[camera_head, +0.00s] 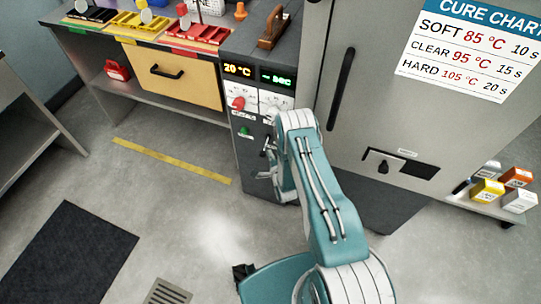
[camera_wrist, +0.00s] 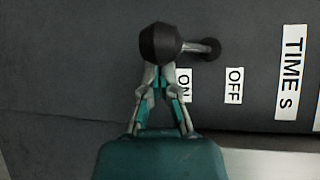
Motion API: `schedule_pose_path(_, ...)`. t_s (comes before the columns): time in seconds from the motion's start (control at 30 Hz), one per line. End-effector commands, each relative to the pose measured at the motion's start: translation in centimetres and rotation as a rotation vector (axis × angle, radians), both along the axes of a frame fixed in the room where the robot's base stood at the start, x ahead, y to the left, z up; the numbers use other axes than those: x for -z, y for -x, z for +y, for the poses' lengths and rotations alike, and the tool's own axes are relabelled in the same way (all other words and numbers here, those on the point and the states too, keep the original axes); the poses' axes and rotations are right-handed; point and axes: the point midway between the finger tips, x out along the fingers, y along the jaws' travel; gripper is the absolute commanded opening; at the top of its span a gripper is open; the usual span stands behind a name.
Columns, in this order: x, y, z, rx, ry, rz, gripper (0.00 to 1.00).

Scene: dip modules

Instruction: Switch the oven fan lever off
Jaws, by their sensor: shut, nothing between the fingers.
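The fan lever shows in the wrist view as a black round knob (camera_wrist: 160,42) on a short metal shaft (camera_wrist: 195,47) standing out from a dark panel. An ON label (camera_wrist: 184,85) and an OFF label (camera_wrist: 234,85) sit below its base. The knob lies toward the ON side in the picture. My gripper (camera_wrist: 158,72) is shut and empty, its fingertips right at the knob's lower edge; I cannot tell whether they touch. In the head view, my gripper (camera_head: 264,174) is at the front of the dark control panel (camera_head: 250,165), and my arm partly hides that area.
The panel also carries a red knob (camera_head: 238,103), a green button (camera_head: 245,131) and lit displays (camera_head: 238,70). A grey cabinet with a long black handle (camera_head: 341,88) stands right of it. A wooden drawer (camera_head: 175,78) is at left. Floor in front is clear.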

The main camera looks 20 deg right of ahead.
Motion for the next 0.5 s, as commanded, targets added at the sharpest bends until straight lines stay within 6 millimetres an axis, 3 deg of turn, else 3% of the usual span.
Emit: schedule_pose_path(0.5, -0.53, 0.22, 0.18, -0.001, -0.048, 0.065, 0.0)
